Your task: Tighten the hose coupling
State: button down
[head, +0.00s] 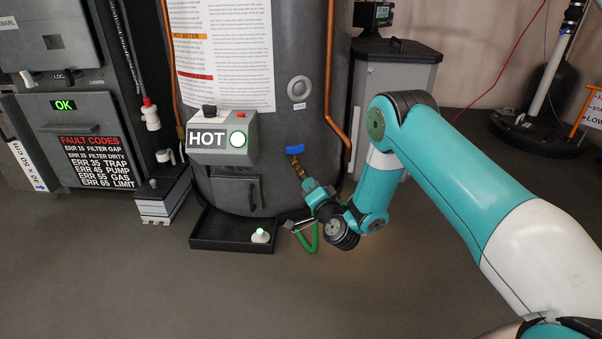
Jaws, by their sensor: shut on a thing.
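A brass drain valve (298,168) with a blue handle (295,150) sticks out low on the right side of the grey tank (305,125). My gripper (308,184) is at the lower, outer end of this valve, shut on the hose coupling there. The jaws and my wrist mostly hide the coupling, so its seating on the valve cannot be told. A green hose (313,241) loops below and behind my wrist, close to the floor. A small grey piece (291,226) shows at the loop's left end.
A control box (222,138) reads HOT. The fault panel (90,140) at left shows OK. A grey cabinet (395,85) stands behind my arm. The front floor is clear.

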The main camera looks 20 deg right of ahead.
jog(key=shift+p, duration=0.35)
dwell(0.3)
jog(key=c, duration=0.7)
grip_release()
jog(key=shift+c, duration=0.2)
jog(key=shift+r+n+p, duration=0.2)
jog(key=shift+n+p, duration=0.55)
jog(key=shift+n, duration=0.05)
jog(key=shift+n+p, duration=1.15)
jog(key=shift+n, duration=0.05)
jog(key=shift+f+n, duration=0.2)
jog(key=shift+n, duration=0.1)
